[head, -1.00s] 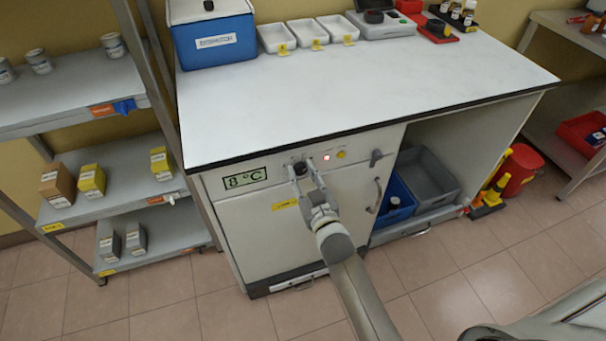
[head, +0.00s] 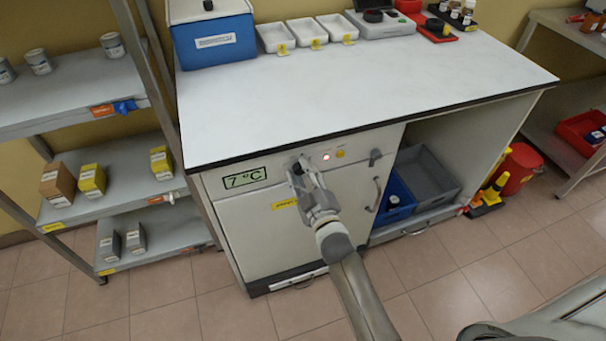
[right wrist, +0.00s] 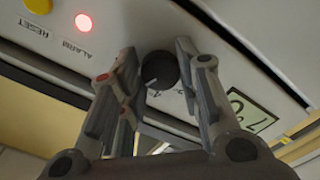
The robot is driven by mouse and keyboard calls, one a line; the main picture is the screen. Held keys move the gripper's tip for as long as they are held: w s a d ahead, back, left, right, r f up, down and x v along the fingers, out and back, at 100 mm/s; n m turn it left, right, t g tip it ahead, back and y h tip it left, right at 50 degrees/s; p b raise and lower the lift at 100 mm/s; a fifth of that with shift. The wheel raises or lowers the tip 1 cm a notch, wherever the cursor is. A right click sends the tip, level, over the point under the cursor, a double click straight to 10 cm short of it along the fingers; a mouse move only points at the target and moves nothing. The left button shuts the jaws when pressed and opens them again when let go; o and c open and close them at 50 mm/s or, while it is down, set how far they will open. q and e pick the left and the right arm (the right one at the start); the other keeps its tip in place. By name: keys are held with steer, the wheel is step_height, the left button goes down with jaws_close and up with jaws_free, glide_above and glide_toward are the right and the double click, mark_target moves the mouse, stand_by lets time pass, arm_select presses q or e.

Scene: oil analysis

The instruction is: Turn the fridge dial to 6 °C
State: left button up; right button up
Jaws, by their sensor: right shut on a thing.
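The fridge (head: 250,225) is the white cabinet under the left part of the worktop. Its display (head: 245,179) reads 7 °C, and part of the display also shows in the right wrist view (right wrist: 250,112). The dark round dial (right wrist: 160,70) sits on the front panel between the display and the red lamp. My right gripper (head: 298,168) is at the panel, with its fingers (right wrist: 157,68) on both sides of the dial, shut on it. In the head view the gripper mostly hides the dial. My left gripper is not in view.
A lit red alarm lamp (head: 326,157) and a yellow reset button (head: 340,154) are right of the dial. A dark latch (head: 375,157) and door handle (head: 377,194) are farther right. The worktop edge (head: 400,119) overhangs the panel. A shelf rack (head: 75,112) stands to the left.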

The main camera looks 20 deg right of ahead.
stand_by(0.4)
steer(key=o, duration=1)
steer(key=shift+s, duration=0.1)
steer(key=s, duration=1.1)
steer(key=shift+s+d, duration=0.25)
steer(key=shift+s, duration=0.15)
